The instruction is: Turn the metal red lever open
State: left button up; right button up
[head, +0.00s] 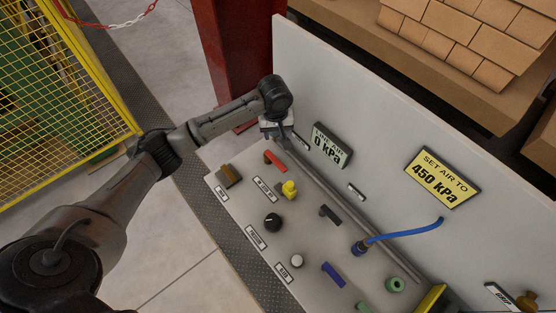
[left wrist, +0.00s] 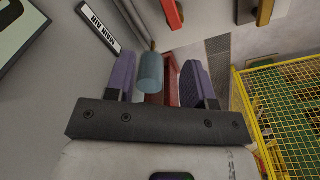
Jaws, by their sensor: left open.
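The red lever (head: 275,161) sits on the far left part of the grey panel, close to the upright board. In the left wrist view a red bar (left wrist: 173,12) at the top edge looks like this lever, outside the jaws. My left gripper (head: 284,138) is just above and behind the lever in the head view, near the end of a grey pipe. Its two purple fingers (left wrist: 162,82) are apart, with a blue-grey cylinder (left wrist: 150,72) showing between them. I cannot tell whether they touch it. My right gripper is not in view.
The grey pipe (head: 348,213) runs along the board's foot. A brown block (head: 229,175), yellow valve (head: 289,189), black knob (head: 272,222) and black lever (head: 330,214) stand nearby. The display (head: 331,145) reads 0 kPa; the sign (head: 442,177) reads SET AIR TO 450 kPa.

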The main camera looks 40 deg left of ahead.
aim_at(275, 160)
pick_arm(q)
jog(key=f+n, duration=0.2)
jog(key=f, duration=0.2)
jog(key=f+n, duration=0.2)
jog(key=f, duration=0.3)
jog(key=s+f+n, duration=0.1)
jog(key=f+n, duration=0.1)
jog(key=f, duration=0.2)
jog(key=shift+d+f+n+g, duration=0.2)
jog(key=shift+f+n+g, duration=0.1)
jog(key=shift+f+n, duration=0.1)
jog(key=shift+c, duration=0.5)
grip_shut()
